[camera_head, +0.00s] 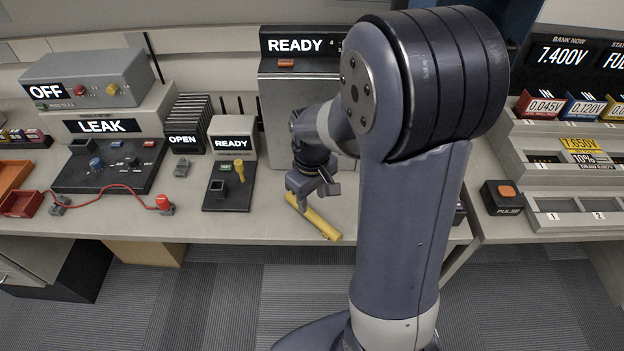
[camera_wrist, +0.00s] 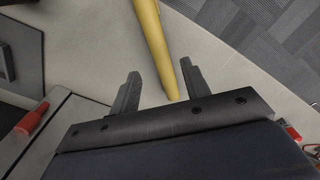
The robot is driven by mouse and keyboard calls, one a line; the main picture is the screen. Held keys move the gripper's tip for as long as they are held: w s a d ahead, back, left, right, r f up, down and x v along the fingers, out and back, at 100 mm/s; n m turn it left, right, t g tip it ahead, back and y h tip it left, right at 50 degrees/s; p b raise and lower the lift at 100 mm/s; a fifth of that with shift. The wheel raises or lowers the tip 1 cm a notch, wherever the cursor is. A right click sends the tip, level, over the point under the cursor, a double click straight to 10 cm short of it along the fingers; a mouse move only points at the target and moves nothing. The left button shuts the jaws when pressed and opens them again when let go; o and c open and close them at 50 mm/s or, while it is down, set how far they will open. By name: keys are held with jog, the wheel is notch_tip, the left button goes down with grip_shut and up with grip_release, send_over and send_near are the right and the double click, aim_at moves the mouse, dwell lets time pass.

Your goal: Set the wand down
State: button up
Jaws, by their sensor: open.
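The wand is a yellow bar (camera_head: 322,224) lying on the grey bench near its front edge. In the wrist view the yellow wand (camera_wrist: 152,40) runs from the top edge down to between my fingers, nearer the right finger. My gripper (camera_head: 312,194) is just above the bench at the wand's far end. In the wrist view the fingers of my gripper (camera_wrist: 160,84) are spread apart, with gaps of bare bench beside the wand. Whether the right finger touches the wand I cannot tell. The wand's far end is partly hidden by my gripper.
A black stand (camera_head: 228,197) with a yellow-topped piece and a READY sign (camera_head: 234,143) are left of my gripper. A grey READY cabinet (camera_head: 275,105) stands behind it. A red lead (camera_head: 110,187) lies farther left. The bench's front edge (camera_head: 270,240) is close to the wand.

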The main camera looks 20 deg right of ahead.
aim_at(312, 213)
notch_tip(312, 213, up, 6)
